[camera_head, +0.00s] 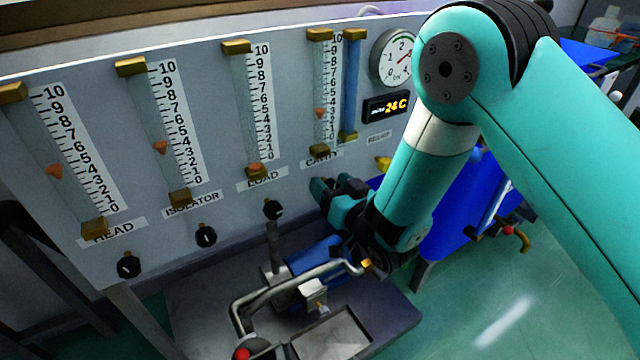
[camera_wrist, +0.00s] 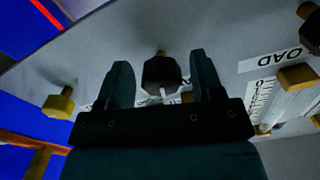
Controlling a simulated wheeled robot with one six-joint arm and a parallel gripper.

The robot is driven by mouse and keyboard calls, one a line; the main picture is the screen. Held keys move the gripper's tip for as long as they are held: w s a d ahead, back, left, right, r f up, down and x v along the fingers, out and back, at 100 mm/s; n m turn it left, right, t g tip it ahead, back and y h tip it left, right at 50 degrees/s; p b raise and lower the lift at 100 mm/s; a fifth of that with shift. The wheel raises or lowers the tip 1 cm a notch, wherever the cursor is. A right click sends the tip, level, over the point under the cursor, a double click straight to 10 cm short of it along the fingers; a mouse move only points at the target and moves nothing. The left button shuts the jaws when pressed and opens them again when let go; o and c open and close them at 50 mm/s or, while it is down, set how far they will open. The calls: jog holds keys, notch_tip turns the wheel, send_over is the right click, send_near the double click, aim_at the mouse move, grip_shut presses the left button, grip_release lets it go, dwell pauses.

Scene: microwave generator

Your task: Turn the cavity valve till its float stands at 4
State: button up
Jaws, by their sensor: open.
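The cavity gauge (camera_head: 333,90) is the tall scale at the right of the panel, with brass end blocks. Its orange float (camera_head: 320,113) stands between about 3 and 4; the exact mark is too small to tell. The cavity valve is a black knob (camera_wrist: 161,74) on the panel below the gauge, seen in the wrist view. My gripper (camera_head: 335,186) is open at the panel. In the wrist view its two fingers (camera_wrist: 160,62) stand on either side of the knob, with visible gaps.
The load valve (camera_head: 273,209), isolator valve (camera_head: 206,235) and head valve (camera_head: 129,265) sit to the left. A yellow relief knob (camera_head: 383,163) is just right of my gripper; it also shows in the wrist view (camera_wrist: 58,106). Bent metal pipework (camera_head: 290,280) stands below.

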jog(key=shift+a, duration=0.1)
jog(key=shift+c, duration=0.2)
jog(key=c, duration=0.9)
jog(key=shift+n, duration=0.4)
jog(key=o, duration=0.9)
jog(key=shift+o, duration=0.2)
